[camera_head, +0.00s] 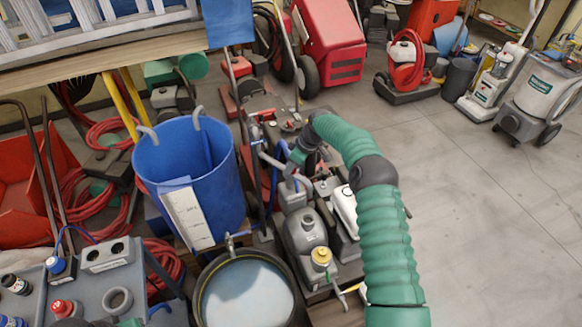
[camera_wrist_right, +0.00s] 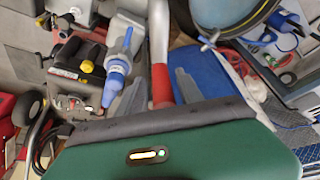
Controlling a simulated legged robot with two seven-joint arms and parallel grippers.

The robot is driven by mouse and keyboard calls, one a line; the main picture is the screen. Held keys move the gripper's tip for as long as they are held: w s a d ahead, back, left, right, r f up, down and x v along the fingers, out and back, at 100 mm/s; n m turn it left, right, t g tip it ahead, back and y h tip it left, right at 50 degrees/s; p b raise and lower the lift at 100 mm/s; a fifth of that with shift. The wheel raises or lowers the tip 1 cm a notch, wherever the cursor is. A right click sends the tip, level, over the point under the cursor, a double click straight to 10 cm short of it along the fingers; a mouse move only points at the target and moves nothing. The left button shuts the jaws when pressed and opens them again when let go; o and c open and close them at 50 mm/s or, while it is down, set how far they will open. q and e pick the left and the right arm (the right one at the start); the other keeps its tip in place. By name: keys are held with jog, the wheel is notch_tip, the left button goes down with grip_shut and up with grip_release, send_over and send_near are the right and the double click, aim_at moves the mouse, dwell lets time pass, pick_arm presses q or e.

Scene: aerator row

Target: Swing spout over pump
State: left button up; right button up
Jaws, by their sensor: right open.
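My right arm, green and ribbed, comes in from the bottom right of the head view. Its gripper (camera_head: 298,156) is above the grey pipework (camera_head: 268,158), which partly hides behind it. In the right wrist view the gripper (camera_wrist_right: 158,88) is open. Its two grey fingers stand on either side of a grey pipe with a red end (camera_wrist_right: 160,80), which looks like the spout; contact cannot be told. A grey machine with a yellow cap (camera_head: 306,238), perhaps the pump, sits in front of the pipework; a yellow cap (camera_wrist_right: 87,66) also shows in the wrist view. My left gripper is not in view.
A tall blue bin (camera_head: 222,165) stands left of the pipework. A round tub of cloudy liquid (camera_head: 205,276) is in front. A grey bench with bottles (camera_head: 100,290) is at the lower left. Red machines (camera_head: 330,42) stand behind. The floor (camera_head: 480,200) is clear on the right.

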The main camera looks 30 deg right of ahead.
jog(key=v, duration=1.6)
jog(key=shift+d, duration=0.15)
